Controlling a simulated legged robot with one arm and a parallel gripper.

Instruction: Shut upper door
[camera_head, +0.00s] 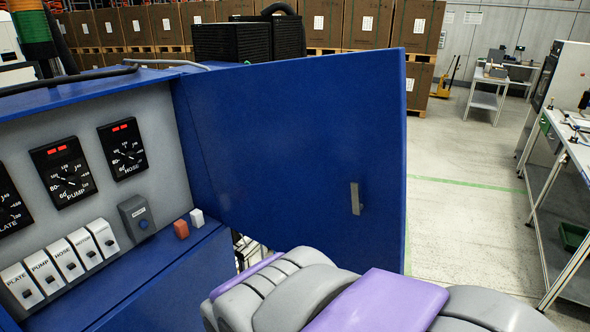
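The upper door (295,140) is a large blue panel. It stands wide open, swung out to the right of the blue cabinet (110,88). A small grey handle (355,198) sits low on the door near its free edge. The grey control panel inside the cabinet is exposed. My grey and purple arm enters from the bottom right and lies in front of the door's lower edge. Its end is not clearly seen, so I cannot place my gripper against the door.
The panel has dark gauges (63,172), a row of labelled white switches (62,258) and a grey button box (137,218). Stacked cartons (320,22) stand at the back. A metal workbench (545,215) stands at the right. Clear floor (463,200) lies between door and bench.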

